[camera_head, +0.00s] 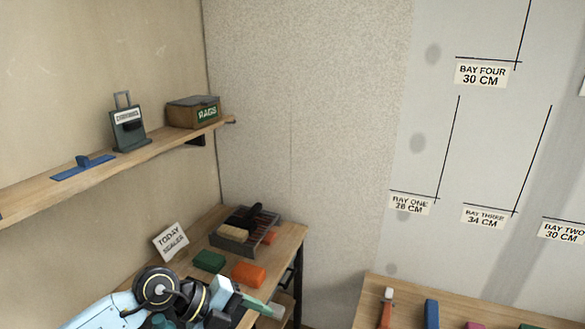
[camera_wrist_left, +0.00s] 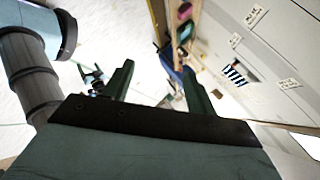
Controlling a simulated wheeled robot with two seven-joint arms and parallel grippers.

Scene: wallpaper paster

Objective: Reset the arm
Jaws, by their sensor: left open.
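My left arm comes in at the bottom left of the head view. Its gripper (camera_head: 262,305) is beside the front of the corner table. In the left wrist view the two dark green fingers (camera_wrist_left: 157,84) stand well apart with nothing between them. My right gripper does not show in the head view.
The corner table (camera_head: 290,235) holds a dark tray (camera_head: 232,243), a green block (camera_head: 209,261), an orange block (camera_head: 248,274) and a "TODAY SEALER" sign (camera_head: 171,242). A wall shelf (camera_head: 60,190) is above left. Another table (camera_head: 450,308) with coloured tools stands at lower right.

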